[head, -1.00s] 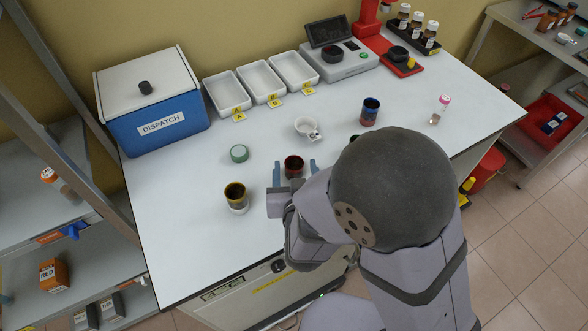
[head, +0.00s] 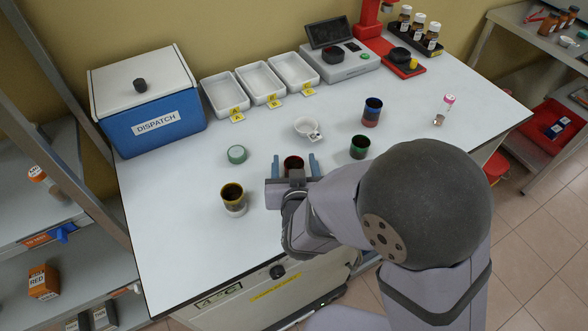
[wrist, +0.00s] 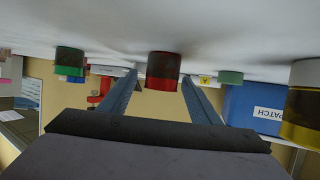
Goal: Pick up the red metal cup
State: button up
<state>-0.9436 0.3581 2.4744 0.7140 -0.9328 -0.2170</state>
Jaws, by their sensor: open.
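The red metal cup (head: 293,162) stands on the white table in front of my gripper. In the head view my gripper (head: 295,163) has one blue finger on each side of it, and its lower part is hidden by the gripper. In the wrist view, which is upside down, the red cup (wrist: 163,68) shows between the two fingers (wrist: 160,85), near their tips. My gripper is open and holds nothing. I cannot tell whether a finger touches the cup.
A yellow-and-dark cup (head: 232,195) stands left of my gripper, and a green cup (head: 359,148) stands to the right. A blue-and-red cup (head: 372,112), a white dish (head: 306,128) and a green lid (head: 237,154) sit farther back. The blue dispatch box (head: 158,130) is at back left.

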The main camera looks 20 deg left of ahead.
aim_at(293, 160)
jog(key=shift+x, duration=1.95)
jog(key=shift+s+f, duration=0.1)
jog(key=shift+f, duration=0.05)
jog(key=shift+c, duration=0.6)
jog(key=c, duration=1)
notch_tip(293, 160, up, 10)
jog(key=p, duration=0.1)
jog(key=shift+p, duration=0.35)
